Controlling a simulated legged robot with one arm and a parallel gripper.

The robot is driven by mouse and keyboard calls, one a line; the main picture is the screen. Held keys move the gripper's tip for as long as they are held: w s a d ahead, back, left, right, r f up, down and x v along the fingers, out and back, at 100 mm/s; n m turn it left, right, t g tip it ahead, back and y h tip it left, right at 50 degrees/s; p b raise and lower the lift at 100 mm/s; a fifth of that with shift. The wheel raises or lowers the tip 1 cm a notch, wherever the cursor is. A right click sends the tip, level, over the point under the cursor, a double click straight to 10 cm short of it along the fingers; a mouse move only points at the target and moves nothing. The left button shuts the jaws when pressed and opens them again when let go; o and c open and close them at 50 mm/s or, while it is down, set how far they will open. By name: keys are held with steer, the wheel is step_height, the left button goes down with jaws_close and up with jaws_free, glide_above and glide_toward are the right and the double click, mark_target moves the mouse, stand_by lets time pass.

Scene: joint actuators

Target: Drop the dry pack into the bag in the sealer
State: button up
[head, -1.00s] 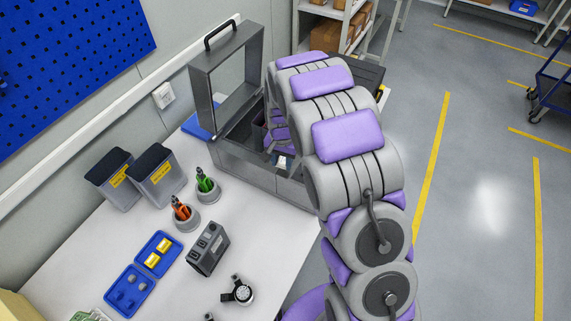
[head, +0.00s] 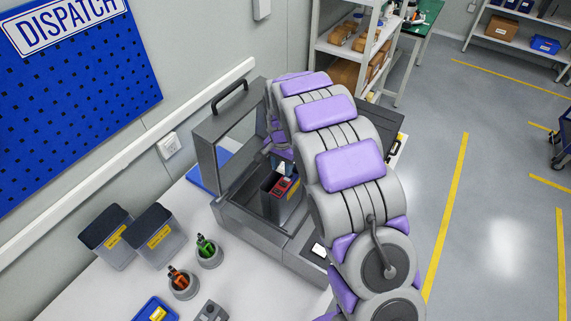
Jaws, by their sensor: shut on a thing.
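The sealer (head: 262,234) is a dark grey box on the bench, with its framed lid (head: 207,150) raised on the left. Inside it stands a dark open bag (head: 268,197), with a red and black item (head: 283,187) showing at its mouth. My arm arches over the sealer from the right. My gripper (head: 288,160) is at the arm's far end, close above the bag, and mostly hidden by my arm. It is shut on the small pale dry pack (head: 295,171), of which only a sliver shows. I cannot tell whether the pack touches the bag.
Two grey bins with yellow labels (head: 159,236) and two pen cups (head: 208,251) stand left of the sealer. A blue tray (head: 150,309) lies at the front. A shelf rack (head: 320,47) stands behind. Open floor lies to the right.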

mark_target(285, 181)
steer(key=f, duration=0.4)
steer(key=shift+d+b, duration=0.4)
steer(key=shift+d+f, duration=0.25)
steer(key=shift+f, duration=0.15)
steer(key=o, duration=0.9)
steer(key=shift+a, duration=0.6)
steer(key=shift+c, duration=0.2)
steer(key=shift+o, duration=1.2)
steer(key=shift+d, duration=0.45)
step_height(285, 181, up, 17)
steer(key=shift+a+r, duration=0.15)
